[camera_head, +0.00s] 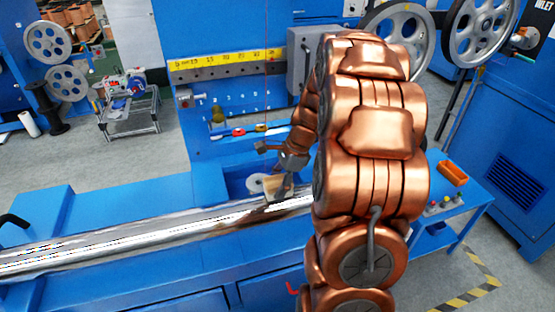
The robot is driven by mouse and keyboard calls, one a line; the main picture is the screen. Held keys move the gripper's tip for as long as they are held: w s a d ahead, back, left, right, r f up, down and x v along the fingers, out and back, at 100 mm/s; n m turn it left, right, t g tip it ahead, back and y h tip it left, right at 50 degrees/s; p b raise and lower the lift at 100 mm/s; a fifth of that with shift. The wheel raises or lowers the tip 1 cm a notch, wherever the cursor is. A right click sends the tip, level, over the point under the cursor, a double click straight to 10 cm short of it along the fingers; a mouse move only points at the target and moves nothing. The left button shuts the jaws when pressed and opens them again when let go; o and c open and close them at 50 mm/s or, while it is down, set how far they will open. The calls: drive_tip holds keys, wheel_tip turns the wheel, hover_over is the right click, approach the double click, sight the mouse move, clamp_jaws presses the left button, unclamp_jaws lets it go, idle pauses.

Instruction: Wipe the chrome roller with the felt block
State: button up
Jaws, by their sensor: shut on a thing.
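The chrome roller (120,240) is a long shiny cylinder. It runs from the left edge toward the middle of the head view, and my copper arm hides its right end. My gripper (277,183) is at the right part of the roller, beside my arm. It is shut on a small tan felt block (272,184). The block is at the roller's upper side and looks close to or touching it; contact is hard to tell.
The blue machine frame (180,285) surrounds the roller, with an upright blue panel (225,100) and yellow scale behind. A grey control box (303,60) stands close behind my arm. The space above the roller's left part is clear.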

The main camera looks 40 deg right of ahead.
wheel_tip(320, 180, up, 3)
drive_tip(key=shift+a+r+p, duration=0.1)
drive_tip(key=shift+r+p, duration=0.05)
drive_tip(key=shift+p, duration=0.25)
drive_tip(key=shift+r+p, duration=1.25)
drive_tip(key=shift+r, duration=1)
